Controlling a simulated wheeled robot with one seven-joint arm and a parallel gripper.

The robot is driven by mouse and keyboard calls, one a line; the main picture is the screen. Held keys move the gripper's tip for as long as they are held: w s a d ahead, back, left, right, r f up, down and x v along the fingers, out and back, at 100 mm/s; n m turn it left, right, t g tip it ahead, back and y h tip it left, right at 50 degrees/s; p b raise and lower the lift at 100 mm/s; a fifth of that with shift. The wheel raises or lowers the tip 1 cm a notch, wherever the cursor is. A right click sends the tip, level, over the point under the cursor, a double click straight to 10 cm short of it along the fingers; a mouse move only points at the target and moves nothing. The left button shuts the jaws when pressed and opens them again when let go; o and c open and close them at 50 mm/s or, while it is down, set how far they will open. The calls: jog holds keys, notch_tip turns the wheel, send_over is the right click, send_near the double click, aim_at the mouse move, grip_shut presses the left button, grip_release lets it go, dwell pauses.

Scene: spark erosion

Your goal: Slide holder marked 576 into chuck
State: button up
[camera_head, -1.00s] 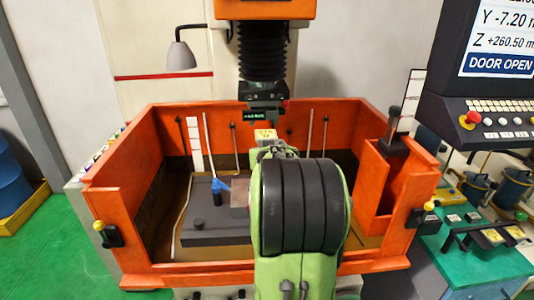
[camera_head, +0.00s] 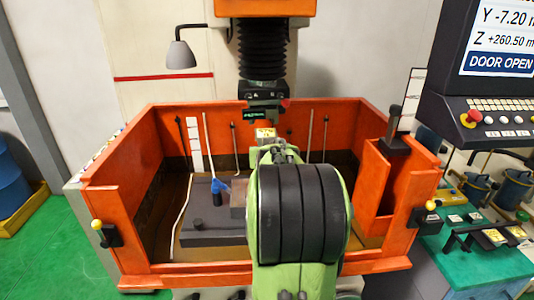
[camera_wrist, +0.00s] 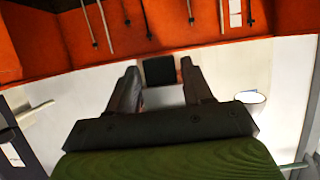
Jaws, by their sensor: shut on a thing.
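The holder with a yellow label (camera_head: 265,133) is held upright at the end of my arm, and the label seems to read 576. My gripper (camera_head: 266,146) is shut on it, just below the chuck. The chuck (camera_head: 264,108) is the dark head with a small green display under the black bellows. The holder's top is close under the chuck; I cannot tell whether they touch. In the wrist view my two fingers (camera_wrist: 161,85) flank a dark square end, probably the holder (camera_wrist: 159,70). My arm hides the lower part of the holder.
An orange tank (camera_head: 115,195) surrounds the work area, with a dark block (camera_head: 210,228) and a blue nozzle (camera_head: 220,185) inside. Thin rods stand along its back wall. A side rack with other labelled holders (camera_head: 492,236) stands at the right. A control panel (camera_head: 495,100) overhangs there.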

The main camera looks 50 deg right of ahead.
jog(key=shift+d+r, duration=0.1)
jog(key=shift+w+d+p, duration=0.5)
jog(key=shift+w+d, duration=1)
jog(key=shift+d, duration=0.15)
jog(key=shift+b, duration=0.4)
jog(key=shift+d, duration=0.1)
jog(key=shift+w+d+p, duration=1)
jog(key=shift+w+d, duration=0.5)
jog(key=shift+d, duration=0.1)
